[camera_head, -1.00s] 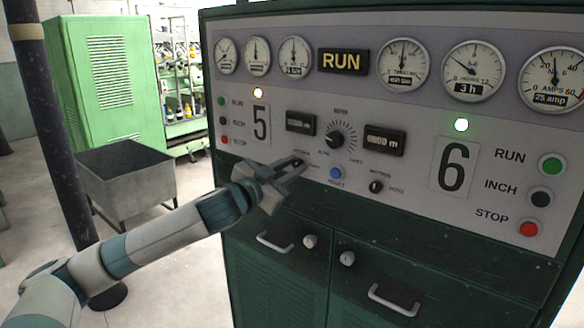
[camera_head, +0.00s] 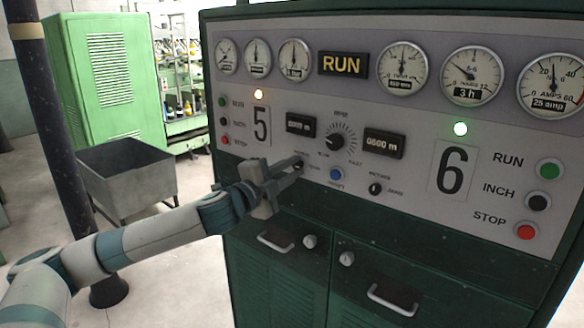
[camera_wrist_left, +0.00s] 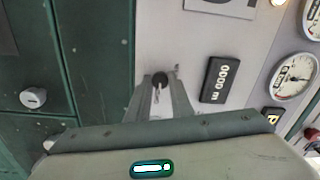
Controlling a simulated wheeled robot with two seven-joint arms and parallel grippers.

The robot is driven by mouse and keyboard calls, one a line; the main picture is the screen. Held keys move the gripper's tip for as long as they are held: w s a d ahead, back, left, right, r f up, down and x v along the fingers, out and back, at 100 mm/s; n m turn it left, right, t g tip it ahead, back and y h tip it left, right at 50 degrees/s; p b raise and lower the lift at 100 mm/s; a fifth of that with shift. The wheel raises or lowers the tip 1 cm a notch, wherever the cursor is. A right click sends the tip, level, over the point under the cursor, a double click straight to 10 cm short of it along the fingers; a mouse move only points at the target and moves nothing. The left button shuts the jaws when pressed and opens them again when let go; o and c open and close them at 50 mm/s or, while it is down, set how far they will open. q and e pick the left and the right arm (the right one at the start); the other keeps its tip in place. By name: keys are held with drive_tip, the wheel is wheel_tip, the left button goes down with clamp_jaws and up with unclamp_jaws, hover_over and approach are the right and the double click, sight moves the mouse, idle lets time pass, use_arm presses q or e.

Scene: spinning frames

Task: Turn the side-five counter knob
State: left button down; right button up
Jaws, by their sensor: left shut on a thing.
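The side-five counter knob (camera_wrist_left: 160,79) is a small dark knob on the grey panel, below the counter window (camera_head: 300,125) beside the number 5. The same window shows in the left wrist view (camera_wrist_left: 219,81) and reads 0000 m. My left gripper (camera_head: 297,164) reaches the panel from the left, its fingertips at the knob. In the left wrist view my left gripper (camera_wrist_left: 161,88) has its two fingers shut on the knob, one on each side. The fingers mostly hide the knob in the head view. My right gripper is not in view.
A larger dial (camera_head: 336,141), a blue button (camera_head: 336,174) and another black knob (camera_head: 375,188) sit to the right. Cabinet door handles (camera_head: 276,242) lie below. A grey bin (camera_head: 125,180) and a dark post (camera_head: 60,120) stand left.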

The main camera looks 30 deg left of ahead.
use_arm(q)
drive_tip(key=shift+m, duration=0.7)
drive_tip(key=c, duration=1.6)
unclamp_jaws()
drive_tip(key=shift+o, duration=0.2)
